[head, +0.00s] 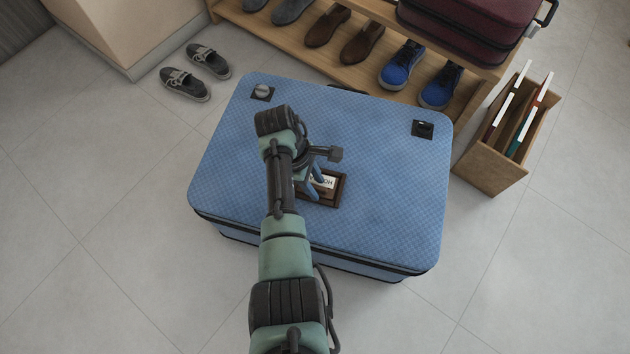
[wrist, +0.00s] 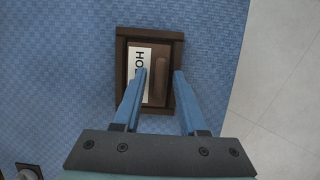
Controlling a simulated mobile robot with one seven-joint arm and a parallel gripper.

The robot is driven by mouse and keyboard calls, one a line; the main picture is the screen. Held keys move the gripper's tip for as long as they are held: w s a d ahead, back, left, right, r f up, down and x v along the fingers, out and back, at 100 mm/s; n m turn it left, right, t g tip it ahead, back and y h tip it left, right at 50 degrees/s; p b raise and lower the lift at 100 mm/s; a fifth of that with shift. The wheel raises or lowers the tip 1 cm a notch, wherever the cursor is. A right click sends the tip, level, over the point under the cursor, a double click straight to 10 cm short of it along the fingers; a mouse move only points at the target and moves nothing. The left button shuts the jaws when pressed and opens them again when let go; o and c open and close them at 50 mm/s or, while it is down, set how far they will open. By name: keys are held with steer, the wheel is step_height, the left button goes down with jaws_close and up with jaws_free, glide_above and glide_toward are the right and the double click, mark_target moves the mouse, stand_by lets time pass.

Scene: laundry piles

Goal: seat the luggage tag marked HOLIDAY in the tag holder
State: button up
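A tag with a white label (wrist: 143,56) and a raised brown grip bar (wrist: 161,75) lies within a dark brown frame, the tag holder (wrist: 150,32), on the blue suitcase. The letters HO show in the wrist view; the rest is behind a finger. In the head view the holder (head: 341,190) is partly behind my arm. My gripper (wrist: 159,72) is open over the tag, one blue finger on each side of the bar, with gaps visible. I cannot tell whether the tag is fully down in the holder.
The blue suitcase (head: 390,185) has dark fittings (head: 423,129) at its far corners. Behind it stands a wooden shoe rack (head: 300,55) with shoes and a maroon suitcase (head: 465,30). A file box (head: 485,170) stands to the right. Grey shoes (head: 185,83) lie at the left. Near floor is clear.

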steer(key=p+v, duration=0.6)
steer(key=v, duration=0.6)
steer(key=shift+a+r, duration=0.1)
steer(key=shift+r, duration=0.05)
